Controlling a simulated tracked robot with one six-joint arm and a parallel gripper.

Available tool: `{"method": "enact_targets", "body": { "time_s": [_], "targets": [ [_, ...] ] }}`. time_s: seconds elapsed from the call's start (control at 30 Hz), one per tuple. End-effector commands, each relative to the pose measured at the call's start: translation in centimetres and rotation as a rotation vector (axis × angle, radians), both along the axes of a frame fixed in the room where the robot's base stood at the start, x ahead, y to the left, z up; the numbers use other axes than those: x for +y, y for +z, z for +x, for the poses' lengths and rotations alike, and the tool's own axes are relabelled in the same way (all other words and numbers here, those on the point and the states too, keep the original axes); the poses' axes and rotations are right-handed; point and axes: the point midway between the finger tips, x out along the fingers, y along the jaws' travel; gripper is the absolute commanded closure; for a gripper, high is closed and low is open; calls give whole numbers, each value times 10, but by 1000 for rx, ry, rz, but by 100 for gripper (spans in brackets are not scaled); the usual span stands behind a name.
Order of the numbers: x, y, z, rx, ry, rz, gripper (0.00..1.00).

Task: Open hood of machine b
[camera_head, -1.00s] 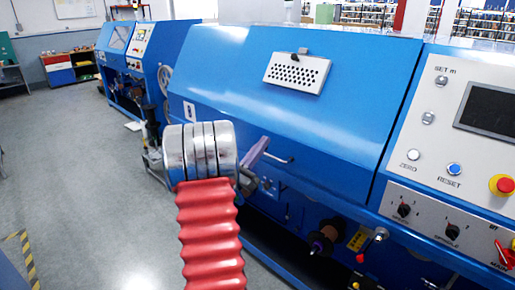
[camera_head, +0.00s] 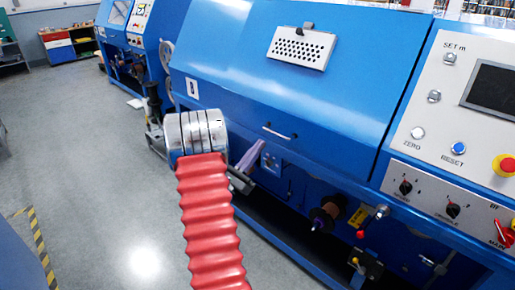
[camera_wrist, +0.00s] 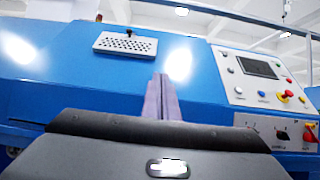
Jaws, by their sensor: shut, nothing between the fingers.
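The blue hood (camera_head: 290,90) of the near machine is down, and it also shows in the wrist view (camera_wrist: 60,75). A thin bar handle (camera_head: 280,132) sits on its lower edge. A small label plate (camera_head: 191,87) is on the hood's left part; I cannot read it surely. My gripper (camera_head: 253,152) is below and left of the handle, apart from it in the picture. In the wrist view its purple-grey fingers (camera_wrist: 162,98) are together, pointing at the hood's front, with nothing between them. The handle is not visible in the wrist view.
A control panel (camera_head: 450,120) with screen, buttons and red emergency stop (camera_head: 506,166) is right of the hood. Spools and knobs (camera_head: 325,215) stick out below it. Another blue machine (camera_head: 128,45) stands far left. Grey floor (camera_head: 90,170) at left is open.

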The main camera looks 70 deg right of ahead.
Motion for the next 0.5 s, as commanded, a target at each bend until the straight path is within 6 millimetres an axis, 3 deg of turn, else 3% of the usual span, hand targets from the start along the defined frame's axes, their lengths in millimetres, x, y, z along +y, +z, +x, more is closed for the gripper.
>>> {"method": "enact_targets", "body": {
  "time_s": [0.27, 0.4, 0.5],
  "targets": [
    [9, 13, 2, -49, -15, 7, 80],
    [25, 29, 4, -140, -41, 27, 71],
    [42, 41, 3, -232, -64, 50, 71]
  ]
}}
